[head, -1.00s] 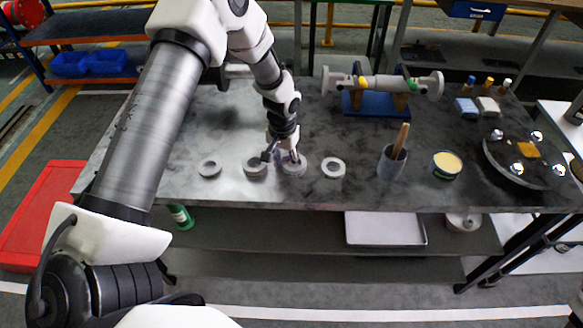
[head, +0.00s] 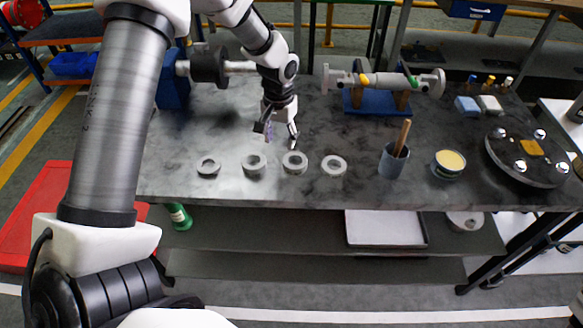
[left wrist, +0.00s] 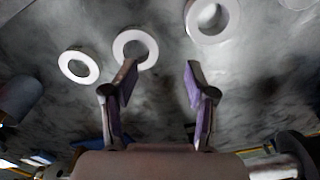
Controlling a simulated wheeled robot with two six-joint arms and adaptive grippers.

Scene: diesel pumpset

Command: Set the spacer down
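Several grey ring-shaped spacers lie flat in a row along the front of the table. In the head view they are the far left ring (head: 208,172), the second ring (head: 254,172), the third ring (head: 294,170) and the far right ring (head: 333,172). Three show clearly in the left wrist view, the middle one (left wrist: 119,48) lying just beyond a fingertip. My left gripper (head: 278,138) is open and empty, just behind and above the second and third rings, apart from them. Its two spread fingers (left wrist: 161,75) have purple pads. My right gripper is not in view.
To the right stand a grey cup (head: 391,164) with a wooden handle, an open tin (head: 448,166) and a round dark plate (head: 525,165) with silver knobs. A pipe piece on a blue stand (head: 365,103) is at the back. The table between is clear.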

